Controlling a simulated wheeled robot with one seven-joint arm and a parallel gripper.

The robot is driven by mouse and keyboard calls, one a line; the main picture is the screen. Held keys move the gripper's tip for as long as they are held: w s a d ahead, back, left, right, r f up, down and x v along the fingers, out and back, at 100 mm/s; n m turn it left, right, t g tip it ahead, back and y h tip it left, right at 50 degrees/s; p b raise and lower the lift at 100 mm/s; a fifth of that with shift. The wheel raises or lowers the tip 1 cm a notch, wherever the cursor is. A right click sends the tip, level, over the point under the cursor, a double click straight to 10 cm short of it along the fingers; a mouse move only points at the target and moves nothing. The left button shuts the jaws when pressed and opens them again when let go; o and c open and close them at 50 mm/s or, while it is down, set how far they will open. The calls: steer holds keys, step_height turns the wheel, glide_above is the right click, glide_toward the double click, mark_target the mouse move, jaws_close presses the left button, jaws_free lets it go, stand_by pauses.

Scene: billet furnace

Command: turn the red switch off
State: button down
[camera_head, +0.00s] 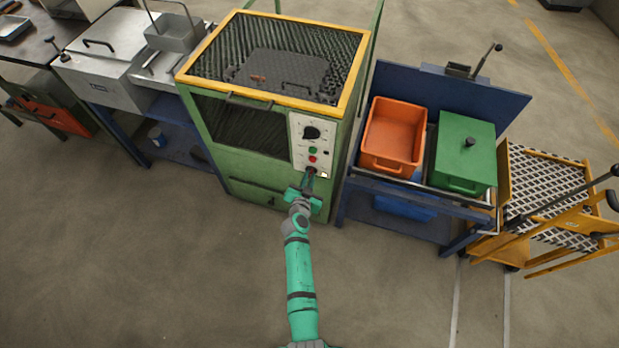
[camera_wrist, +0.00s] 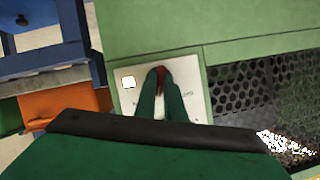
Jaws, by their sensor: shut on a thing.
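The red switch (camera_wrist: 162,76) shows as a small red part between my fingertips in the wrist view. My gripper (camera_wrist: 160,90) is shut on it, with a green finger on each side. In the head view my gripper (camera_head: 309,176) reaches the lower part of the white control panel (camera_head: 299,142) on the green furnace (camera_head: 247,168). There the fingers hide the switch. Which way the switch is set cannot be told.
Above the gripper the panel carries a black knob (camera_head: 311,133), a green button (camera_head: 313,150) and a red button (camera_head: 312,159). To the right stand an orange bin (camera_head: 392,135) and a green lidded box (camera_head: 464,152). The floor in front is clear.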

steer(key=n+h, duration=0.2)
steer(key=n, duration=0.1)
steer(key=n+g+h, duration=0.1)
steer(key=n+h, duration=0.2)
steer(key=n, duration=0.2)
steer(key=shift+w+a+f+n+h, duration=0.1)
steer(key=shift+a+f+n+h, duration=0.05)
steer(key=shift+a+n+h, duration=0.2)
stand_by(0.6)
steer(key=c, duration=1.8)
jaws_free()
steer(key=shift+c, duration=0.2)
steer(key=shift+h, duration=0.25)
steer(key=v, duration=1)
steer(key=shift+s+a+r, duration=0.2)
steer(key=shift+s+r, duration=0.05)
steer(key=shift+s, duration=0.05)
